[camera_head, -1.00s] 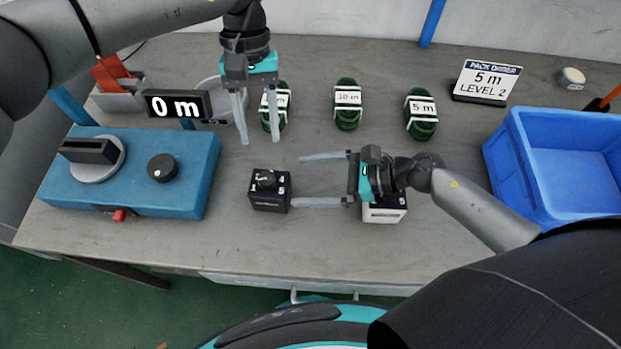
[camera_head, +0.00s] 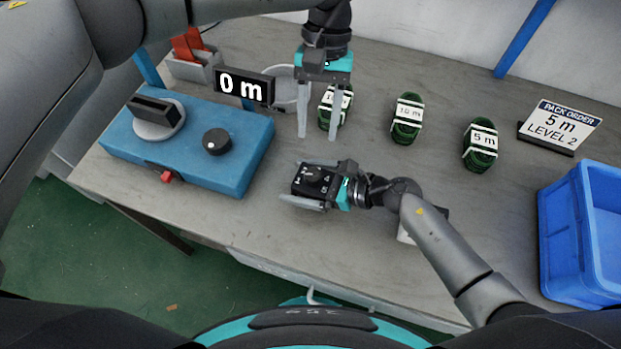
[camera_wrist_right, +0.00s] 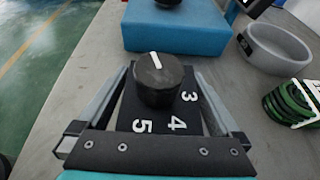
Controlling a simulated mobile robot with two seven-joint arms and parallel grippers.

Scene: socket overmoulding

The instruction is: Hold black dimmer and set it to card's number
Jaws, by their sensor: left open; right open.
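The black dimmer (camera_head: 313,181) stands on the table with its round knob on top. In the right wrist view the dimmer's knob (camera_wrist_right: 158,78) has a white pointer line facing away from the numbers 3, 4 and 5. My right gripper (camera_head: 306,187) is open, with one finger on each side of the dimmer; I cannot tell whether they touch it. It also shows in the right wrist view (camera_wrist_right: 160,85). My left gripper (camera_head: 318,136) is open and empty, pointing down just behind the dimmer. The order card (camera_head: 560,125) reads "5 m LEVEL 2".
A blue machine (camera_head: 190,150) with a knob and a "0 m" display (camera_head: 244,87) stands at left. Green coils (camera_head: 408,119) lie behind. A white block (camera_head: 410,235) is partly hidden by my right arm. A blue crate (camera_head: 560,235) stands at right.

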